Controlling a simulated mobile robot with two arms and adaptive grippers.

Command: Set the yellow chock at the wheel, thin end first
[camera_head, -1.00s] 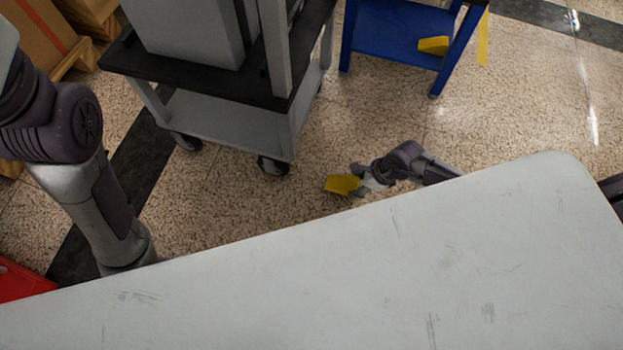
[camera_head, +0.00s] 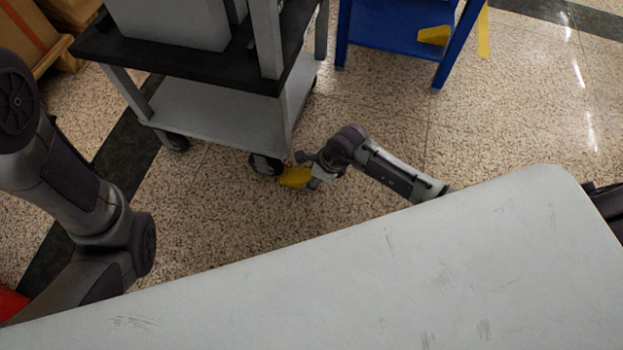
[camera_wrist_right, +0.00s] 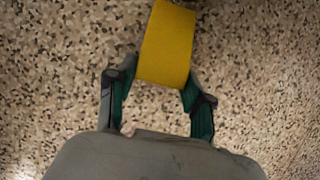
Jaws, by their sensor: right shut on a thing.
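The yellow chock (camera_head: 294,178) is low over or on the speckled floor, close beside the dark caster wheel (camera_head: 265,164) at the cart's near corner. I cannot tell whether chock and wheel touch. My right gripper (camera_head: 311,170) is shut on the chock from its right side. In the right wrist view the chock (camera_wrist_right: 166,42) sits between the fingertips of my right gripper (camera_wrist_right: 160,88) and points away from the palm; the wheel does not show there. My left arm comes in from the left, but its gripper is out of view.
The grey cart (camera_head: 225,112) with a black upper shelf stands above the wheel. A blue stand (camera_head: 400,35) with another yellow block (camera_head: 434,35) on its shelf is at the upper right. A pale surface (camera_head: 330,285) fills the foreground.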

